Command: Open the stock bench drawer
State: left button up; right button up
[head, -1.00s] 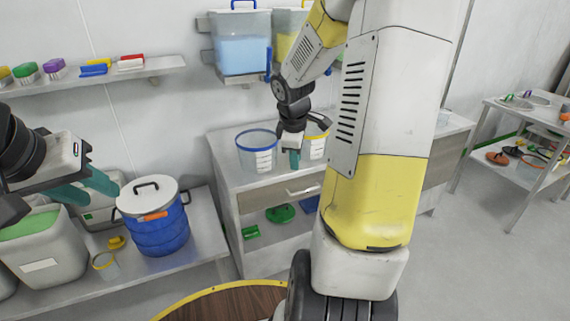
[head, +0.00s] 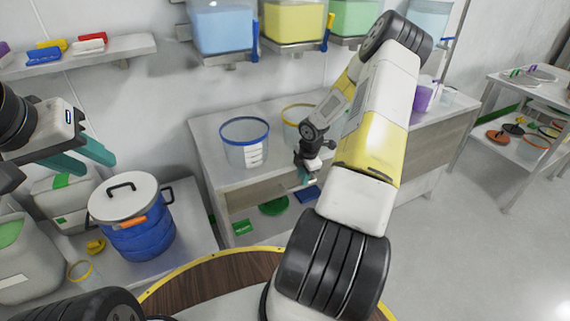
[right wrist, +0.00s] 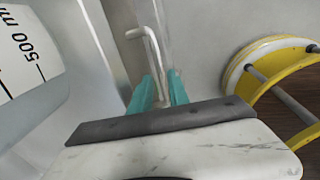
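The stock bench (head: 203,146) stands in the middle of the head view, with its drawer front (head: 245,196) below the top. My right gripper (head: 305,178) is at the drawer front and partly hides it. In the right wrist view the pale bar handle (right wrist: 152,48) runs down between the two teal fingers (right wrist: 162,88). The fingers are close together with the bar between them, so the gripper appears shut on it. I see no clear gap at the drawer front. My left gripper (head: 90,155) is open and empty at the left, above the low shelf.
A blue-rimmed beaker (head: 245,142) and a yellow-rimmed one (head: 298,116) stand on the bench top near my right arm. A blue lidded drum (head: 140,235) stands on the low shelf (head: 196,225). Clear bins (head: 222,30) hang above. The floor at right is open.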

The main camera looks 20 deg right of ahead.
jog(key=shift+w+f, duration=0.15)
jog(key=shift+f, duration=0.65)
jog(key=shift+w+f, duration=0.15)
jog(key=shift+f, duration=0.6)
grip_shut()
jog(key=shift+a, duration=0.1)
